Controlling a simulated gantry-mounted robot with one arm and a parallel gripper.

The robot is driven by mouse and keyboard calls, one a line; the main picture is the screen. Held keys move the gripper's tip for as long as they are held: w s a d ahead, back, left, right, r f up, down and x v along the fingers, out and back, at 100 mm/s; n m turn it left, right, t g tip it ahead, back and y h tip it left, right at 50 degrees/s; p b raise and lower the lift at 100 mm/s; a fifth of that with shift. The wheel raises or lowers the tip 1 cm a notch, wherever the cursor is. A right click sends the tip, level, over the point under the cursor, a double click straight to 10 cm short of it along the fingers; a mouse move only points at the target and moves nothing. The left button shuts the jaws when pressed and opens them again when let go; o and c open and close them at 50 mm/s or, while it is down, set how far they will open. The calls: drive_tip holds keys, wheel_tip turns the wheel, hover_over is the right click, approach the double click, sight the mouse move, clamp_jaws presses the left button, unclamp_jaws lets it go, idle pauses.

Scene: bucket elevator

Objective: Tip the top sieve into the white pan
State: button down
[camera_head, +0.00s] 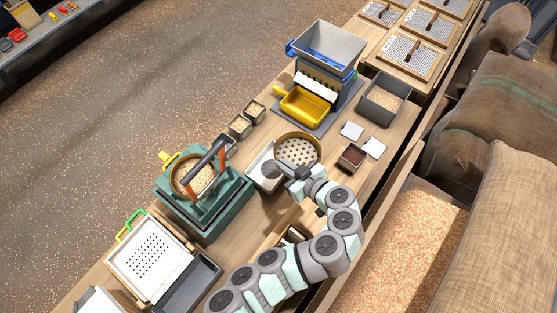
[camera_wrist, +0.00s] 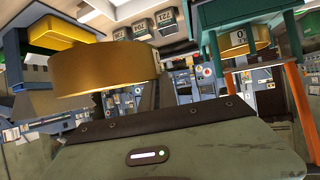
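The top sieve (camera_head: 298,149), a round brass-rimmed sieve with large dark holes in a pale floor, is at the end of my arm. No grain shows on its floor. In the wrist view its brass wall (camera_wrist: 105,75) is clear of the bench. My gripper (camera_head: 286,170) is at its near-left rim and appears shut on it; the fingertips are mostly hidden. The white pan (camera_head: 254,164) lies on the bench just left of the sieve, partly covered by my gripper. I cannot see all of its inside.
Left, a green shaker (camera_head: 205,225) carries another brass sieve (camera_head: 178,187) with grain, under a dark bar with orange posts. Behind stand small grain boxes (camera_head: 240,127) and a blue machine with a yellow tray (camera_head: 305,107). A dark-filled box (camera_head: 351,157) stands right.

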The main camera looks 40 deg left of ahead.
drive_tip(key=shift+s+r+y+p, duration=0.1)
drive_tip(key=shift+r+y+p, duration=0.4)
drive_tip(key=shift+r+p, duration=0.4)
